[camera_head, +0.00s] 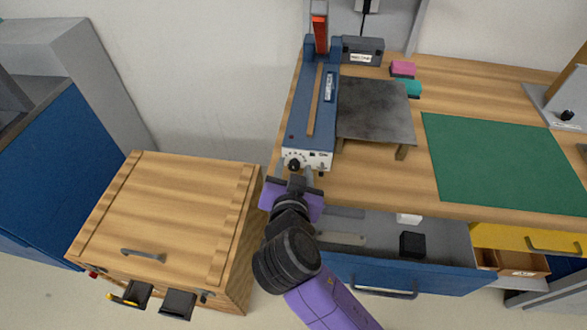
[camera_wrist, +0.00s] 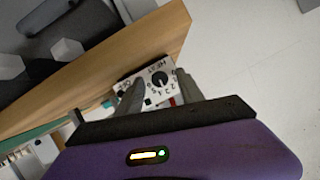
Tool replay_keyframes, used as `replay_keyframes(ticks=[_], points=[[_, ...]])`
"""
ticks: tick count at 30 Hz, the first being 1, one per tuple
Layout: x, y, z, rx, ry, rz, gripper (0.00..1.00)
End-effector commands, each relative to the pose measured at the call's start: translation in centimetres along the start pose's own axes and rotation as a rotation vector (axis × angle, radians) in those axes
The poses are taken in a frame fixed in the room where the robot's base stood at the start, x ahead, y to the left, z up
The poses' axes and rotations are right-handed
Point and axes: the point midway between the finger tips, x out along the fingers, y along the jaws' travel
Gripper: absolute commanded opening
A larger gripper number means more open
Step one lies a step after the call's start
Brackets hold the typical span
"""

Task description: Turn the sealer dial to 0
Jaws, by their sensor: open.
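The blue sealer (camera_head: 305,115) stands at the left end of the wooden workbench, its white front panel facing my arm. On that panel is the black round dial (camera_head: 293,165). In the wrist view the dial (camera_wrist: 160,80) is ringed by numbers on the white panel, near the word HEAT. I cannot tell which number it points at. My gripper (camera_head: 297,182) is just in front of the panel. In the wrist view my gripper (camera_wrist: 160,88) is open, with one finger on each side of the dial. Whether the fingers touch it cannot be told.
A wooden covered cart (camera_head: 165,205) stands left of the bench. A dark plate (camera_head: 375,108) is beside the sealer, and a green mat (camera_head: 500,160) lies to the right. Below, an open blue drawer (camera_head: 400,277) juts out right of my arm.

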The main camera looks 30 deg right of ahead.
Motion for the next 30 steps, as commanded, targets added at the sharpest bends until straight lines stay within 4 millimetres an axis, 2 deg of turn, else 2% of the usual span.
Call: replay_keyframes(ticks=[2,3,9,10,20,30], points=[[-0.01,0.00,-0.01,0.000,0.000,0.000,0.45],[-0.01,0.00,0.00,0.000,0.000,0.000,0.41],[-0.03,0.00,-0.01,0.000,0.000,0.000,0.02],[-0.03,0.00,-0.01,0.000,0.000,0.000,0.00],[-0.07,-0.05,-0.06,-0.024,-0.001,0.011,0.00],[-0.13,-0.35,-0.19,-0.210,-0.001,0.088,0.00]])
